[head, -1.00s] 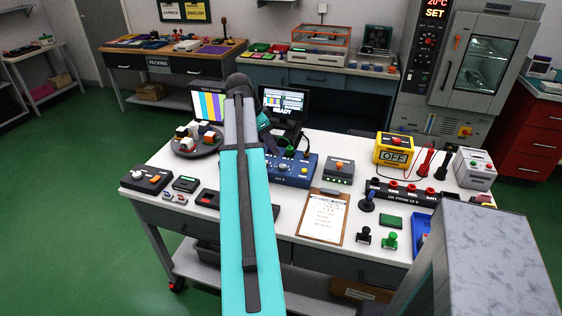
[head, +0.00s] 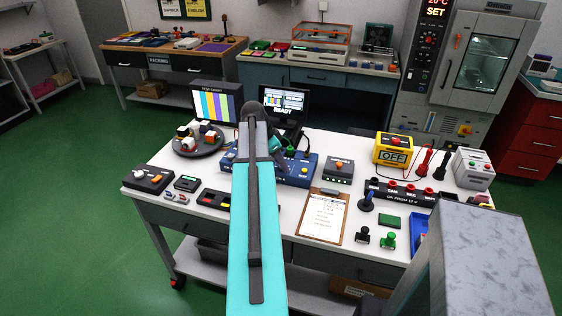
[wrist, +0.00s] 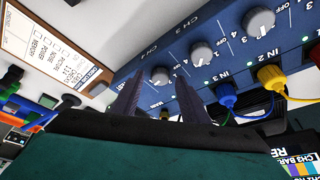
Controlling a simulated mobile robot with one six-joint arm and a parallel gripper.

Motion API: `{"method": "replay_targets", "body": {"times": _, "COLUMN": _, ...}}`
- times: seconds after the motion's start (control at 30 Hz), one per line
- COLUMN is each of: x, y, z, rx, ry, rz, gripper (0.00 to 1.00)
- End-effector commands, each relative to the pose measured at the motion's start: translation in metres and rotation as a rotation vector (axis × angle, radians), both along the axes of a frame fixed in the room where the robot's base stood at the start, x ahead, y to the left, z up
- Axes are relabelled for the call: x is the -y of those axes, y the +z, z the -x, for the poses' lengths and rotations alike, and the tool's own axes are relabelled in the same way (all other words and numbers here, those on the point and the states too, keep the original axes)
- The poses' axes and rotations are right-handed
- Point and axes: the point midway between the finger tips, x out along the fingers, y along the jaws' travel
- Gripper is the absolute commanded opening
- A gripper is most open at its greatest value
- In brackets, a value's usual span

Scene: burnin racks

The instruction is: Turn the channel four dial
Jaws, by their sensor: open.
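The blue channel box (head: 297,178) stands on the white table in the head view, partly behind my arm. In the wrist view the blue box (wrist: 222,92) shows a row of grey dials. The channel four dial (wrist: 160,75) is the farthest left of the three in sight, by a label that seems to read CH 4. My gripper (wrist: 158,72) is open, its two dark fingers on either side of that dial in the picture. I cannot tell whether they touch it. Another dial (wrist: 201,52) lies just to the right of the fingers.
Yellow (wrist: 272,77) and blue (wrist: 227,95) plugs with cables sit close by on the box. A clipboard (head: 323,216) lies right of it, with a grey orange-button box (head: 338,172) behind. A round tray (head: 199,146) of blocks stands left.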

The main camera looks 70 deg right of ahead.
Motion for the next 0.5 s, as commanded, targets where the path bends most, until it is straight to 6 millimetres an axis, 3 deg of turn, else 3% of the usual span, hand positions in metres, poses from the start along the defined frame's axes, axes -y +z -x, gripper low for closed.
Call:
{"method": "replay_targets", "body": {"times": 0.37, "x": 0.0011, "y": -0.0025, "z": 0.0013, "rx": 0.0, "ry": -0.001, "rz": 0.0, "gripper": 0.41}}
{"method": "replay_targets", "body": {"times": 0.5, "x": 0.0011, "y": -0.0024, "z": 0.0014, "rx": 0.0, "ry": -0.001, "rz": 0.0, "gripper": 0.17}}
